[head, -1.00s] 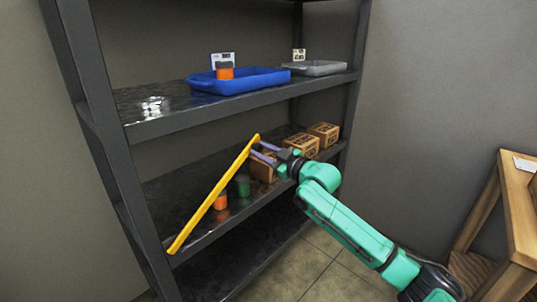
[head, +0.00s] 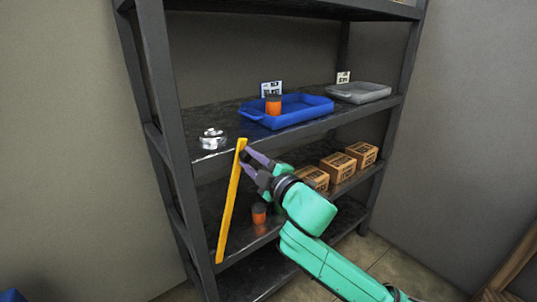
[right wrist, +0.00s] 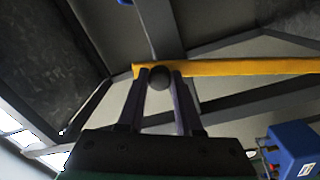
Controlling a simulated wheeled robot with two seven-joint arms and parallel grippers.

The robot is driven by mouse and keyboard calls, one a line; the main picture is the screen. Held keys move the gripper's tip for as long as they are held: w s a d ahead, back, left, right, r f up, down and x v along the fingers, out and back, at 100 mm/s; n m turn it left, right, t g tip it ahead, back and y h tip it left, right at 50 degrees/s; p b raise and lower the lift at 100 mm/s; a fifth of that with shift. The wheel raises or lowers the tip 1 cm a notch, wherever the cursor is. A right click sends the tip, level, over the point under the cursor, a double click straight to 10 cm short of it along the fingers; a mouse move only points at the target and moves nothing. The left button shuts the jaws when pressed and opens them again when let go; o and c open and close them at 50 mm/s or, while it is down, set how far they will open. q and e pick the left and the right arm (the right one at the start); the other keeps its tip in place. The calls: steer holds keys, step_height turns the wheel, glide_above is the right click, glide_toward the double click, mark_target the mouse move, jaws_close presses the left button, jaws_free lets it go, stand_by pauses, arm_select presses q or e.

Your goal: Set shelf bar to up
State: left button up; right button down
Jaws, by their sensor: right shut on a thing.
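The shelf bar is a long yellow bar (head: 229,205) across the front left of the dark shelf rack. It stands steep, leaning slightly right, with its upper end near the front edge of the shelf holding the trays. My right gripper (head: 245,160) is at that upper end. In the right wrist view, my right gripper (right wrist: 159,78) is closed around a dark round knob (right wrist: 158,77) at the end of the yellow bar (right wrist: 250,67). The bar's lower end is near the lower shelf's front edge. My left gripper is not in view.
A blue tray (head: 305,108) with an orange jar (head: 273,105), a grey tray (head: 360,92) and a shiny metal item (head: 212,139) stand on the upper shelf. Several brown boxes (head: 338,167) and another orange jar (head: 259,213) are on the shelf below.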

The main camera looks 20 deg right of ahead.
steer(key=shift+s+a+r+n, duration=0.15)
steer(key=shift+a+n, duration=0.05)
steer(key=shift+a, duration=0.25)
steer(key=shift+s+a+r+n, duration=0.2)
steer(key=shift+a, duration=0.3)
steer(key=shift+s+a+r+n, duration=0.15)
steer(key=shift+a+n, duration=0.05)
steer(key=shift+a, duration=0.25)
steer(key=c, duration=0.6)
jaws_free()
steer(key=shift+f, duration=0.1)
steer(key=p+v, duration=0.3)
steer(key=v, duration=1.1)
steer(key=shift+s+d+p, duration=0.15)
steer(key=shift+s+p, duration=0.1)
steer(key=shift+p, duration=0.15)
